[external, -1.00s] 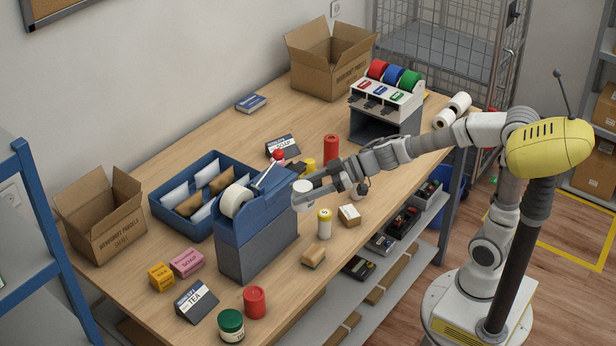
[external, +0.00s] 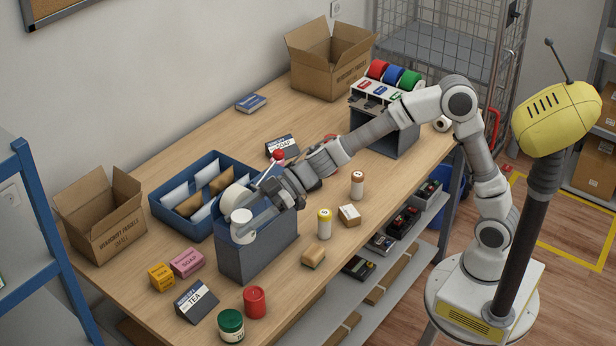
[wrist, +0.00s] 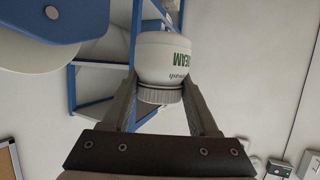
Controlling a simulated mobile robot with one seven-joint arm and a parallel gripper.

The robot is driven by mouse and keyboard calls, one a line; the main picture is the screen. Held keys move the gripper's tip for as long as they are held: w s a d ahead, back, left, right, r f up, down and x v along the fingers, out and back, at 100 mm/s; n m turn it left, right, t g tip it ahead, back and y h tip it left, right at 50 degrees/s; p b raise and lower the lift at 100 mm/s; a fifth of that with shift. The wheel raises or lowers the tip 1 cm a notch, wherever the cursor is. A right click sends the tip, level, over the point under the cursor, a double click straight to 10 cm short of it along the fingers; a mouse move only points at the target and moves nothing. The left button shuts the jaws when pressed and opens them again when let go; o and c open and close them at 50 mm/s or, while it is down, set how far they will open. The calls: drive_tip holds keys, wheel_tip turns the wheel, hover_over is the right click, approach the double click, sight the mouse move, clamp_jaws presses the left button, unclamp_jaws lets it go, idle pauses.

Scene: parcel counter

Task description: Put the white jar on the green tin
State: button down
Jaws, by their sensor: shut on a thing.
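My gripper (external: 258,219) is shut on the white jar (external: 243,226) and holds it in the air in front of the blue-grey tape dispenser. The wrist view shows the jar (wrist: 164,60) between the two fingers, with green lettering and a grey ribbed lid. The green tin (external: 231,325) stands upright at the front edge of the table, below the jar in the picture. It has a dark green lid and a pale label. The tin does not show in the wrist view.
A red tin (external: 255,302) stands right beside the green tin. A TEA box (external: 196,301) lies to its left, with pink (external: 187,262) and yellow (external: 161,276) boxes behind. The tape dispenser (external: 257,255) stands behind the red tin. A sponge-like block (external: 313,256) lies to the right.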

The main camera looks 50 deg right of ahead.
drive_tip(key=f, duration=0.5)
drive_tip(key=shift+a, duration=0.4)
drive_tip(key=b, duration=0.6)
hover_over(229, 319)
wheel_tip(229, 319, down, 7)
drive_tip(key=shift+f, duration=0.15)
drive_tip(key=shift+f+b, duration=0.75)
drive_tip(key=shift+f, duration=1.05)
drive_tip(key=shift+f, duration=0.1)
drive_tip(key=shift+f, duration=0.15)
drive_tip(key=shift+c, duration=0.8)
unclamp_jaws()
